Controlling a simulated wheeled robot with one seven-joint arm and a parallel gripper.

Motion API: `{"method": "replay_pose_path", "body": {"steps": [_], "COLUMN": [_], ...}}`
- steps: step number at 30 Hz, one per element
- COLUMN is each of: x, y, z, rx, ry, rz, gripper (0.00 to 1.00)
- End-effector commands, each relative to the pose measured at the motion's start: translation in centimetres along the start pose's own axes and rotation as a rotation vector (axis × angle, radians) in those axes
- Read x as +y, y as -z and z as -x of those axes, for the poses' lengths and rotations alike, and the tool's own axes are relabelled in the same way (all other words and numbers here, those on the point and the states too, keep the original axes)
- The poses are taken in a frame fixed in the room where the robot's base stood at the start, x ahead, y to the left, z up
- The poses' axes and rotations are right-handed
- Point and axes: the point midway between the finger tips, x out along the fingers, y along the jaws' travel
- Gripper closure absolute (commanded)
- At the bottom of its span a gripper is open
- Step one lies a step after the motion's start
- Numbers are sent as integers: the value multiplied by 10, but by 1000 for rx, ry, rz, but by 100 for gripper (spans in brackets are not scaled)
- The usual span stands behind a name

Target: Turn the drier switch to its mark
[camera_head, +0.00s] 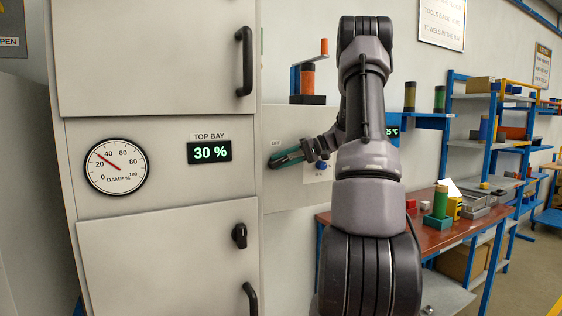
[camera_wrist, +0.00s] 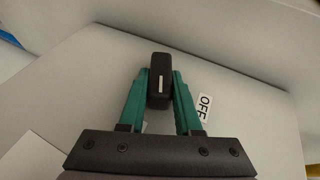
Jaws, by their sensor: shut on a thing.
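The drier switch (camera_wrist: 160,82) is a black knob with a white line on its face, seen in the wrist view. The green fingers of my gripper (camera_wrist: 160,92) stand on either side of it, shut on it. The white line runs along the picture's vertical. A white OFF label (camera_wrist: 204,107) lies beside the right finger; no other mark shows clearly. In the head view my gripper (camera_head: 277,161) reaches left to the grey panel, below a small label (camera_head: 276,142). The switch cannot be made out there behind the fingers.
A red-topped bench (camera_head: 425,238) stands at right.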

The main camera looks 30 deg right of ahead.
Motion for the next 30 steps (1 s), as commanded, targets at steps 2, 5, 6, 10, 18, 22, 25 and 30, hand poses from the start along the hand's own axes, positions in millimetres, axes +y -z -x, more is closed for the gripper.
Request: {"method": "replay_pose_path", "body": {"steps": [2,5,6,10,18,22,25,30], "x": [3,4,4,4,5,5,5,5], "y": [0,0,0,0,0,0,-1,-1], "z": [2,1,1,0,0,0,-1,-1], "rx": [3,2,2,1,1,1,0,0], "ry": [64,139,165,243,343,363,370,372], "rz": [-30,-61,-71,-103,-143,-151,-154,-155], "gripper": [100,100,100,100,100,100,100,100]}}
